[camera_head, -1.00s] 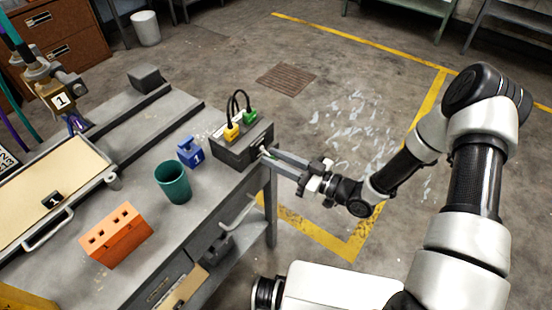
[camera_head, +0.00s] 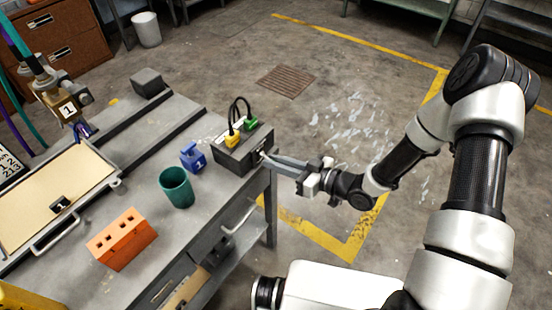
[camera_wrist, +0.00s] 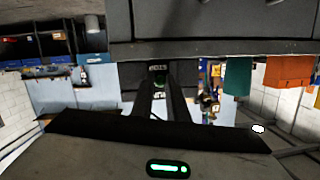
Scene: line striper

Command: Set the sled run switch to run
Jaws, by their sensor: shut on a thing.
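A dark control box (camera_head: 243,150) sits at the table's right corner, with a yellow plug (camera_head: 232,139) and a green plug (camera_head: 250,124) on top. My gripper (camera_head: 266,158) reaches in from the right, its fingers drawn together at the box's right face. In the wrist view the fingers (camera_wrist: 160,90) meet at a small dark switch (camera_wrist: 158,79) below a small label I cannot read. The fingers are shut on this switch and hide most of it. Which position it is in cannot be told.
On the table stand a blue block (camera_head: 193,157) marked 1, a green cup (camera_head: 177,188) and an orange block (camera_head: 121,239) with holes. A tray (camera_head: 118,181) with a brass head (camera_head: 68,109) above it is at left.

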